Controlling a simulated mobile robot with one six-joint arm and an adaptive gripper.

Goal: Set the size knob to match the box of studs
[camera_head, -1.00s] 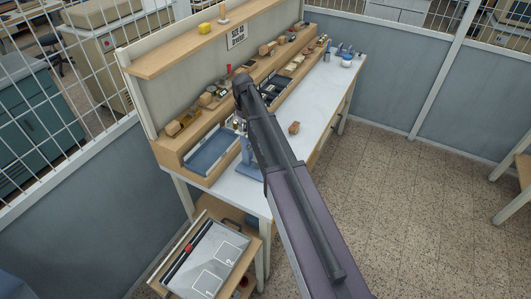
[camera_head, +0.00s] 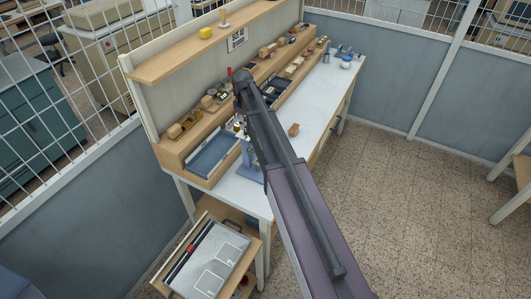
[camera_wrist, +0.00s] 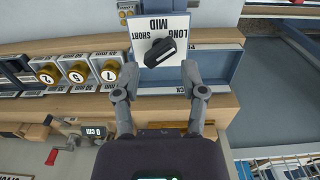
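The size knob (camera_wrist: 160,52) is a black bar-shaped handle on a white plate (camera_wrist: 143,23) in the wrist view. The plate reads LONG, MID and SHORT, upside down. The knob sits tilted, one end toward the upper right; I cannot tell surely which word it marks. My gripper (camera_wrist: 161,88) is open, its two grey fingers apart and empty, with the knob just beyond and between their tips. In the head view my arm hides the gripper and knob. I cannot pick out the box of studs for certain in either view.
Several numbered brass rolls (camera_wrist: 78,73) sit in a rack left of the knob. A blue press (camera_head: 250,168) stands on the white bench (camera_head: 318,98), near a blue tray (camera_head: 211,154). A small brown block (camera_head: 293,129) lies on the bench. Shelves line its back.

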